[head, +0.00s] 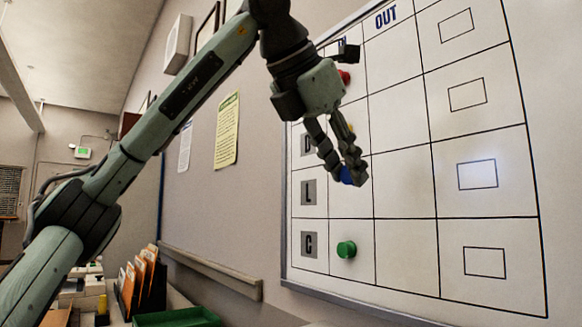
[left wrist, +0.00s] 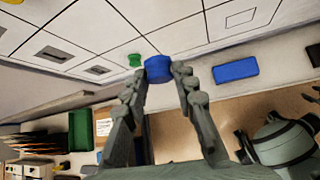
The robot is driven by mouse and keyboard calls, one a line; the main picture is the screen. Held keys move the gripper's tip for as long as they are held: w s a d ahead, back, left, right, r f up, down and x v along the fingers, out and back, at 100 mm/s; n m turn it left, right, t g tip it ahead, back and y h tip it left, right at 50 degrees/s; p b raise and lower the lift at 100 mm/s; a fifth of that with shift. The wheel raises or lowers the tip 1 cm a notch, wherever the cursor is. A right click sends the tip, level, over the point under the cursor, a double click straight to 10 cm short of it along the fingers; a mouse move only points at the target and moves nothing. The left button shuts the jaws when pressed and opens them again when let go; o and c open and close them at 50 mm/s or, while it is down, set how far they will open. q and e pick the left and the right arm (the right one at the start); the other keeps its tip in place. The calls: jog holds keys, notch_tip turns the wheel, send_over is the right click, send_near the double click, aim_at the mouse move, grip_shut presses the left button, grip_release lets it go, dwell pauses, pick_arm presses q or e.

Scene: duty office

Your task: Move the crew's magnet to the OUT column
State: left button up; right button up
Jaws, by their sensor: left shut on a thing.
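The whiteboard (head: 405,190) has a grid with an OUT heading (head: 386,16) and row labels including L and C. My left gripper (head: 347,177) is in front of the column left of OUT, at the L row. It is shut on a blue magnet (head: 346,175), which also shows between the fingertips in the left wrist view (left wrist: 158,68). I cannot tell whether the magnet touches the board. A green magnet (head: 346,249) sits in the C row. A red magnet (head: 345,76) and a yellow one (head: 351,128) are partly hidden by my gripper. The OUT cells in view look empty.
A ledge (head: 210,270) runs along the wall. A green tray (head: 178,317) and a rack of orange folders (head: 140,282) stand at lower left. In the left wrist view, a blue block (left wrist: 236,70) lies right of the fingers. The space before the board's right side is clear.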

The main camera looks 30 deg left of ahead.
pick_arm(q)
jog(key=shift+w+d+f+p, duration=0.15)
jog(key=shift+w+d+p, duration=0.5)
jog(key=shift+w, duration=0.7)
jog(key=shift+w+d+f+p, duration=0.1)
jog(key=shift+w+d+p, duration=0.3)
jog(key=shift+w+d, duration=0.7)
jog(key=shift+w+d+f+p, duration=0.15)
jog(key=shift+w+d+p, duration=0.35)
jog(key=shift+w, duration=1.1)
pick_arm(e)
notch_tip(320, 180, down, 6)
jog(key=shift+w+a+g, duration=0.2)
jog(key=shift+w+g, duration=0.2)
pick_arm(q)
jog(key=shift+a, duration=0.1)
jog(key=shift+w, duration=0.3)
pick_arm(e)
jog(key=shift+r, duration=0.1)
pick_arm(q)
jog(key=o, duration=0.9)
jog(key=d+v, duration=0.1)
jog(key=v, duration=1.1)
jog(key=shift+a, duration=0.4)
